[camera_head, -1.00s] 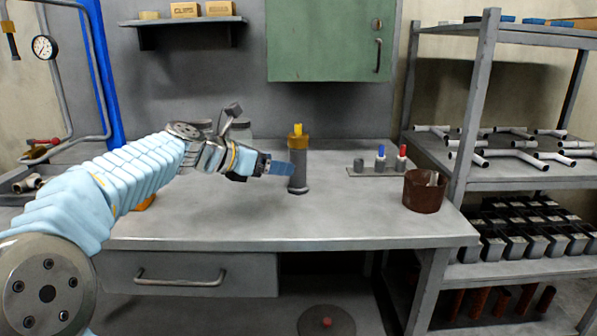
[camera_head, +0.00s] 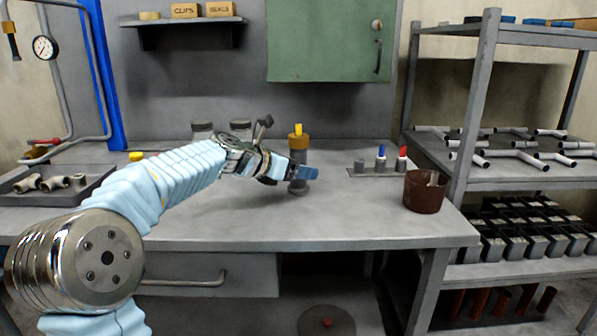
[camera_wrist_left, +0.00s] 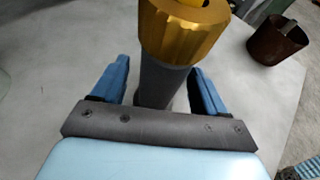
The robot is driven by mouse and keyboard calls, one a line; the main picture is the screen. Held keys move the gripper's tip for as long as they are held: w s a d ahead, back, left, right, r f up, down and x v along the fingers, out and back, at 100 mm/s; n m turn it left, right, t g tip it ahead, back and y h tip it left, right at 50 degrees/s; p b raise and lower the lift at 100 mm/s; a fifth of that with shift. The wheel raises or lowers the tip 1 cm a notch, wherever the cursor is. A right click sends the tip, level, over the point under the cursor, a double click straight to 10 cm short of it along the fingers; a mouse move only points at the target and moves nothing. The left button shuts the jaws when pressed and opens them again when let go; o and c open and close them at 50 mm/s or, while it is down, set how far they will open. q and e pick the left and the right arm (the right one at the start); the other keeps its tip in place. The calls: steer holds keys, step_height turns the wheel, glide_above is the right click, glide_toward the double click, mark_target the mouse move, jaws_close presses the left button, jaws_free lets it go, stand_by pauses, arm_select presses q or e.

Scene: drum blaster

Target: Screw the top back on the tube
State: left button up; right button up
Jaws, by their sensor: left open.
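The grey tube (camera_head: 298,158) stands upright on the workbench with a brass-coloured top (camera_head: 298,142) seated on its upper end. A yellow piece (camera_head: 298,129) sticks up from the top. In the left wrist view the tube (camera_wrist_left: 160,83) and the brass top (camera_wrist_left: 183,30) are close. My left gripper (camera_head: 304,172) is at the tube, below the top. Its blue fingers stand apart on either side of the tube, with gaps between them and it. Whether the top is fully threaded cannot be seen.
A rack (camera_head: 360,172) with a blue and a red piece stands right of the tube. A brown cup (camera_head: 424,192) is near the bench's right edge. The front bench surface is clear.

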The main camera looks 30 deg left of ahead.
arm_select(q)
steer(key=shift+w, duration=0.2)
steer(key=shift+c, duration=0.2)
jaws_close()
